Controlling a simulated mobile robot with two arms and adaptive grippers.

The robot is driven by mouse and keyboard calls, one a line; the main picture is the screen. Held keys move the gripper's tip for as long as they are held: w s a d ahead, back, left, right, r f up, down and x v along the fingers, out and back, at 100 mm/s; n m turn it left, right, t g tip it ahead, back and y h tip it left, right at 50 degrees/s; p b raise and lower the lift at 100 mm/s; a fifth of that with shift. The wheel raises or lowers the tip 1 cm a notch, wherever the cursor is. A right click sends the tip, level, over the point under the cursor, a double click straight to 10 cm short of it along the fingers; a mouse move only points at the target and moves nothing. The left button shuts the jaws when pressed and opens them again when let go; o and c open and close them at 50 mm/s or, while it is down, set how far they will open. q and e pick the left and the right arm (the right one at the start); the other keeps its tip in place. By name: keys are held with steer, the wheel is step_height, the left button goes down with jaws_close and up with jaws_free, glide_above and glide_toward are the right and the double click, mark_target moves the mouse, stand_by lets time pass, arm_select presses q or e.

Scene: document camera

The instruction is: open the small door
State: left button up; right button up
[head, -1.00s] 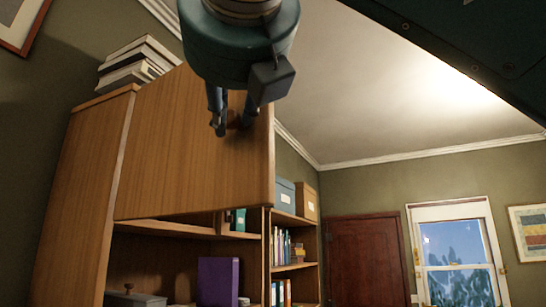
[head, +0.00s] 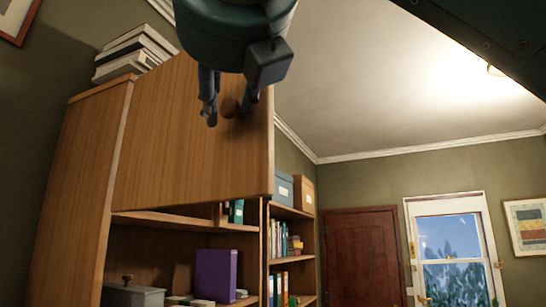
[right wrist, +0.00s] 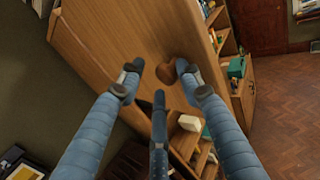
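The small door is a wooden panel (head: 165,150) high on the cabinet in the head view. Its right side stands out from the cabinet front, with a gap to the shelf below widening to the right, so it looks partly open. A round brown knob (head: 230,108) sits near its right edge. My right gripper (head: 229,117) is in front of the door, its fingers spread on either side of the knob. In the right wrist view the knob (right wrist: 171,71) shows between and beyond the open fingertips (right wrist: 160,84); I see no clear contact. My left gripper is not in view.
Books (head: 133,50) lie stacked on top of the cabinet. Below the door are open shelves with a purple binder (head: 216,276) and a grey box (head: 132,296). Shelves with storage boxes (head: 284,189) stand to the right.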

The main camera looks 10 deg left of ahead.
steer(key=v, duration=1.1)
steer(key=shift+d, duration=0.15)
steer(key=shift+s, duration=0.15)
steer(key=shift+d, duration=0.15)
